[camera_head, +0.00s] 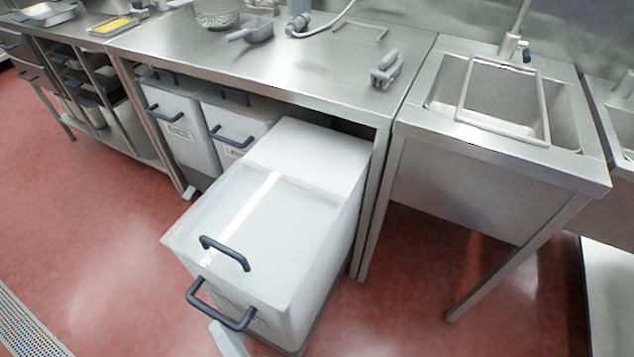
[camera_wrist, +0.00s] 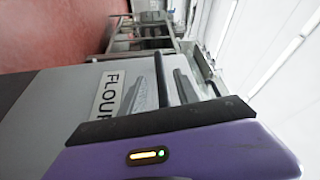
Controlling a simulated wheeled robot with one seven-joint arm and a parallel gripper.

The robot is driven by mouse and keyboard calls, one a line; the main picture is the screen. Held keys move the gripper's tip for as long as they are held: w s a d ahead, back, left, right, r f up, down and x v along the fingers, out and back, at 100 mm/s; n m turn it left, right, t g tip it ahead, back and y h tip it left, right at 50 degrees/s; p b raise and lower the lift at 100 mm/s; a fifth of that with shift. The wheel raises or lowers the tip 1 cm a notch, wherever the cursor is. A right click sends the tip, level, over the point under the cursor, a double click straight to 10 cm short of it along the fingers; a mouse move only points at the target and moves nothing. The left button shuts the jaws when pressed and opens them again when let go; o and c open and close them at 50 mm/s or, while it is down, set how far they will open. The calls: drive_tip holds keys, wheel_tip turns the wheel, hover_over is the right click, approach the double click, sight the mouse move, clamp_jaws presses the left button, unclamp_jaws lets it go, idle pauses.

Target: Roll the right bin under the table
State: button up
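The right bin (camera_head: 262,230) is a white bin with a clear front lid. Its front part juts out from under the steel table (camera_head: 300,75), and its back part reaches beneath the tabletop. A dark front handle (camera_head: 222,308) and a dark lid handle (camera_head: 224,252) show on it. In the wrist view its grey front carries a FLOUR label (camera_wrist: 109,93). The handle's exact contact is partly hidden.
Two similar bins, the left one (camera_head: 180,130) and the middle one (camera_head: 235,125), stand under the table. A table leg (camera_head: 372,215) stands close along the right bin's right side. A sink unit (camera_head: 480,190) is at right. The red floor (camera_head: 100,235) is clear at left.

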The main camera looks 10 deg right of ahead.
sight(208, 310)
drive_tip(key=shift+x, duration=2.9)
drive_tip(key=shift+w, duration=0.15)
drive_tip(key=shift+c, duration=0.2)
clamp_jaws()
drive_tip(key=shift+w, duration=0.1)
